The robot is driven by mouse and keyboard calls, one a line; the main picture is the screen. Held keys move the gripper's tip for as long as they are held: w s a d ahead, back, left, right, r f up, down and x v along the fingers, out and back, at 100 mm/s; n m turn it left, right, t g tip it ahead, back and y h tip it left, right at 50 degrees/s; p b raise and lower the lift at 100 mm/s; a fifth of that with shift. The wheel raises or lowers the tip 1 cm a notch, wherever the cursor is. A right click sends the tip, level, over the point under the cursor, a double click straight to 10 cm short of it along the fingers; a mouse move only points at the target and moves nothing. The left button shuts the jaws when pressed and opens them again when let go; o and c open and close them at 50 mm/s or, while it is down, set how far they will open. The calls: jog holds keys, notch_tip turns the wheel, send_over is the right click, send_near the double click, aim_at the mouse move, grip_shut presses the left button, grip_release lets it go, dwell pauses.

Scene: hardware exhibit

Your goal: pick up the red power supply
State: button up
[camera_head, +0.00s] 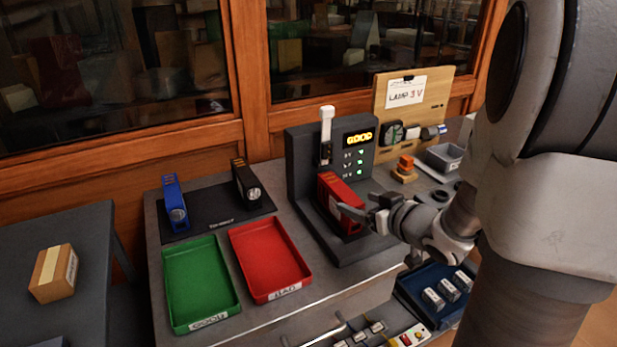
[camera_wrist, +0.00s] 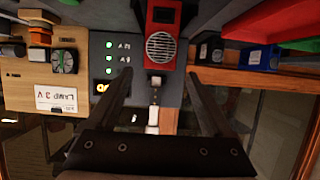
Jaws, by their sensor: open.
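The red power supply (camera_head: 345,192) sits in the grey tester (camera_head: 298,170), whose display reads GOOD beside lit green lights. In the wrist view the red power supply (camera_wrist: 161,32) is at top centre, with its round grille facing me. My gripper (camera_head: 357,202) is at its right side in the head view and partly covers it. In the wrist view my gripper (camera_wrist: 158,74) is open, with one fingertip to each side just below the red power supply. Nothing is held. I cannot tell whether a finger touches it.
A white-handled lever (camera_head: 326,125) stands upright on the tester. A green tray (camera_head: 200,285) and a red tray (camera_head: 270,260) lie empty to the left. Blue (camera_head: 175,203) and black (camera_head: 246,182) power supplies stand on a black mat behind them. A wooden lamp board (camera_head: 437,105) stands behind right.

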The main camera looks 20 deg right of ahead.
aim_at(352, 201)
jog(key=b+x, duration=0.1)
jog(key=x, duration=0.3)
jog(key=shift+w+f, duration=0.2)
jog(key=b+x, duration=0.2)
jog(key=x, duration=0.2)
jog(key=shift+w+f, duration=0.15)
jog(key=shift+w+a, duration=0.1)
jog(key=shift+w, duration=0.3)
grip_shut()
dwell(0.6)
